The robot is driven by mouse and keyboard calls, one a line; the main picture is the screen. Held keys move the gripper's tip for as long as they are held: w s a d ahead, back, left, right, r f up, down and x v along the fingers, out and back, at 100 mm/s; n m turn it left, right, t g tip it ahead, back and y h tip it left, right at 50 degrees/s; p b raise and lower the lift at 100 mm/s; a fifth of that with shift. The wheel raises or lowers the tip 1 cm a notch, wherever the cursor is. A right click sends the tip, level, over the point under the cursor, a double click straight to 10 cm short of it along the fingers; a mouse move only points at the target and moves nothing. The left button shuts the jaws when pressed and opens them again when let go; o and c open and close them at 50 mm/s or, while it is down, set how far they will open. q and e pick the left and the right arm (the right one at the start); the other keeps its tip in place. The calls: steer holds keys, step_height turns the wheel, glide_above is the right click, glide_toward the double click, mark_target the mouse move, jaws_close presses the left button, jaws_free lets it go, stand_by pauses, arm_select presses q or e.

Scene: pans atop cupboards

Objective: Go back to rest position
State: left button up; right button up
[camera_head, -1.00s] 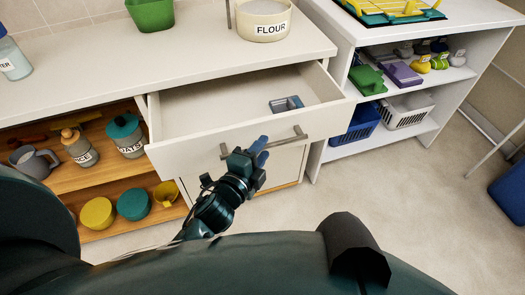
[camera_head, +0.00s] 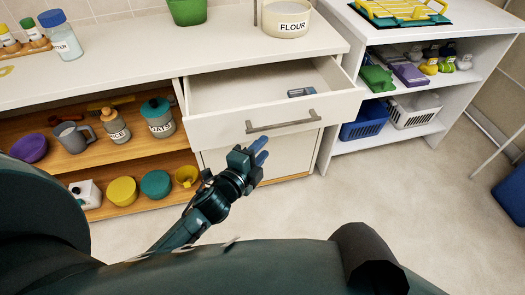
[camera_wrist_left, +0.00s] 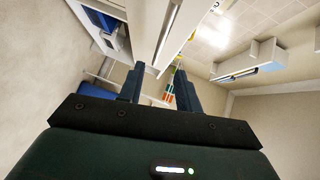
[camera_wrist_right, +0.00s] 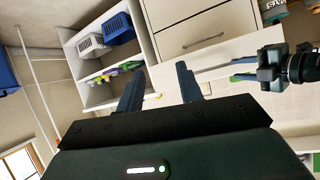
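My left gripper (camera_head: 262,150) is in front of the open drawer (camera_head: 225,124), just below its bar handle (camera_head: 284,122). It looks empty and apart from the handle in the head view. In the left wrist view its two fingers (camera_wrist_left: 158,84) are spread with nothing between them. My right gripper (camera_wrist_right: 159,86) is outside the head view. In the right wrist view its fingers are spread and empty, and my left gripper also shows at the right (camera_wrist_right: 272,70).
A small grey-blue object (camera_head: 302,91) lies in the drawer. Left of it are open shelves (camera_head: 115,150) with jars and bowls. At right stands a white shelf unit (camera_head: 392,137) with baskets. The floor (camera_head: 370,200) in front is clear.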

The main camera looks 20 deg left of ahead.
arm_select(q)
steer(key=shift+s, duration=0.15)
arm_select(e)
steer(key=shift+s, duration=0.2)
steer(key=shift+w+r, duration=0.15)
steer(key=shift+r, duration=0.1)
